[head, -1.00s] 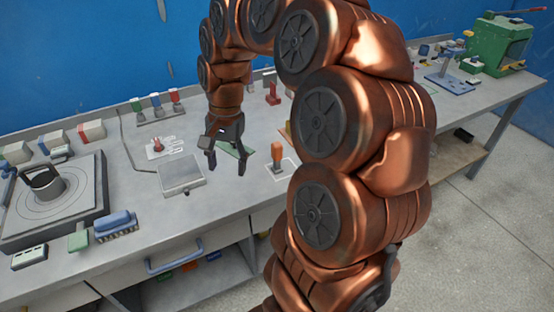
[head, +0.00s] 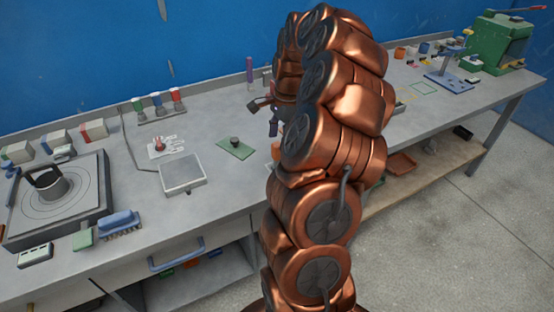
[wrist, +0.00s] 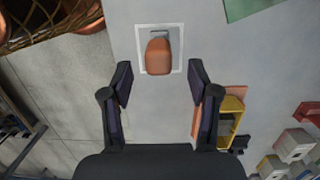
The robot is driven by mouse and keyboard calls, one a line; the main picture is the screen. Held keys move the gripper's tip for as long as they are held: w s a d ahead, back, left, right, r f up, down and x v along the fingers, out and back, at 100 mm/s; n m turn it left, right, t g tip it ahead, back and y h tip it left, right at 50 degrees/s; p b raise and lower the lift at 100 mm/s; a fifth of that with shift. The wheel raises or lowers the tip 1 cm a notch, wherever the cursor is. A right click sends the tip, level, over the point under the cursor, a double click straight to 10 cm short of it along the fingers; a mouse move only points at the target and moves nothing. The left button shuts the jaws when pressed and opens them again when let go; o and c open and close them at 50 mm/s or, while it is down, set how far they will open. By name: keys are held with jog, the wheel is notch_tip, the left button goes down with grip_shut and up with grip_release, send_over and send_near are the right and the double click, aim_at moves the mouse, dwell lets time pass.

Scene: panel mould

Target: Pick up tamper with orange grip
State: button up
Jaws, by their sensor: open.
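The tamper with the orange grip (wrist: 158,57) stands on the bench inside a white outlined square in the wrist view, seen mostly from above. In the head view only a sliver of its orange grip (head: 275,151) shows beside my arm. My gripper (wrist: 160,82) is open and empty, its two dark fingers spread on either side of the line to the tamper. The grip lies just beyond the fingertips in the picture, not between them. In the head view my gripper (head: 267,112) is partly hidden by my arm, above the bench.
A green mat (head: 235,149) with a dark knob on it lies left of the tamper. A square metal plate (head: 182,174) lies farther left. A yellow box (wrist: 232,112) stands right of my gripper in the wrist view. The bench's front edge runs close by the tamper.

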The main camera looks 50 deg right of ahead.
aim_at(277, 144)
jog(key=shift+a+f+p, duration=0.3)
jog(key=shift+f+p, duration=0.35)
jog(key=shift+f, duration=0.4)
jog(key=shift+a+f+p, duration=0.25)
jog(key=shift+f+p, duration=0.4)
jog(key=shift+f, duration=0.4)
jog(key=shift+w+f, duration=0.15)
jog(key=shift+f, duration=0.25)
jog(key=shift+c, duration=0.3)
grip_shut()
